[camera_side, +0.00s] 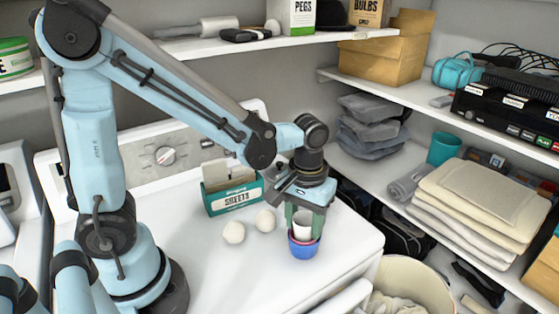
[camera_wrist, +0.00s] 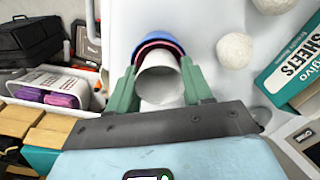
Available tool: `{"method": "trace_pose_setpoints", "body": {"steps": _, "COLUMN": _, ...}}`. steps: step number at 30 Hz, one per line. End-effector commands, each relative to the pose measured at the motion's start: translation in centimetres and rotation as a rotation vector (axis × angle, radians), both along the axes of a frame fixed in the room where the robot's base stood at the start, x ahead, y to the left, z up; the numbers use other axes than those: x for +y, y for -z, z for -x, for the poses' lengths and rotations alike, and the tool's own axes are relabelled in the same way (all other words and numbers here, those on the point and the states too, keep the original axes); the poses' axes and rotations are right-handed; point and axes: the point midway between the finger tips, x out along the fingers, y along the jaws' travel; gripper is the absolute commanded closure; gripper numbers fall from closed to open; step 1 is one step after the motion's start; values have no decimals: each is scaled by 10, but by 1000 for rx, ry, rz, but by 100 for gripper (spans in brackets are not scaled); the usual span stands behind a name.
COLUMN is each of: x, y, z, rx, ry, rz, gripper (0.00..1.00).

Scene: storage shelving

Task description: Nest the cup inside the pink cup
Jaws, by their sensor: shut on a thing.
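My gripper (camera_side: 303,228) points down over the white top of the machine, its two green fingers closed on the sides of a white cup (camera_side: 302,221). The white cup is upright, and its open mouth faces the wrist camera (camera_wrist: 160,84). A pink cup (camera_wrist: 158,45) shows as a thin rim around the far side of the white cup. The pink cup sits inside a blue cup (camera_side: 304,250), which stands on the white top. The white cup's lower end is at or inside the pink rim; how deep is hidden.
Two pale balls (camera_side: 233,232) lie left of the cups, near a green "SHEETS" box (camera_side: 234,192). The white top (camera_side: 225,280) is clear in front. A laundry basket (camera_side: 415,280) stands below the front-right edge.

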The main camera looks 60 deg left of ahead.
Motion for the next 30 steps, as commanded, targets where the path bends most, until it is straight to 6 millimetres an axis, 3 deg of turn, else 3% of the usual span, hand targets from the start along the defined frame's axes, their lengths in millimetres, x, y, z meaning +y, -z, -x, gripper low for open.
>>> {"method": "trace_pose_setpoints", "body": {"steps": 9, "x": 0, "y": 0, "z": 0, "rx": 0, "ry": 0, "rz": 0, "gripper": 79}}
{"method": "trace_pose_setpoints", "body": {"steps": 10, "x": 0, "y": 0, "z": 0, "rx": 0, "ry": 0, "rz": 0, "gripper": 45}}
{"method": "trace_pose_setpoints", "body": {"steps": 15, "x": 0, "y": 0, "z": 0, "rx": 0, "ry": 0, "rz": 0, "gripper": 20}}
{"method": "trace_pose_setpoints", "body": {"steps": 25, "x": 0, "y": -2, "z": 0, "rx": 0, "ry": 0, "rz": 0, "gripper": 20}}
{"method": "trace_pose_setpoints", "body": {"steps": 30, "x": 0, "y": -14, "z": 0, "rx": 0, "ry": 0, "rz": 0, "gripper": 20}}
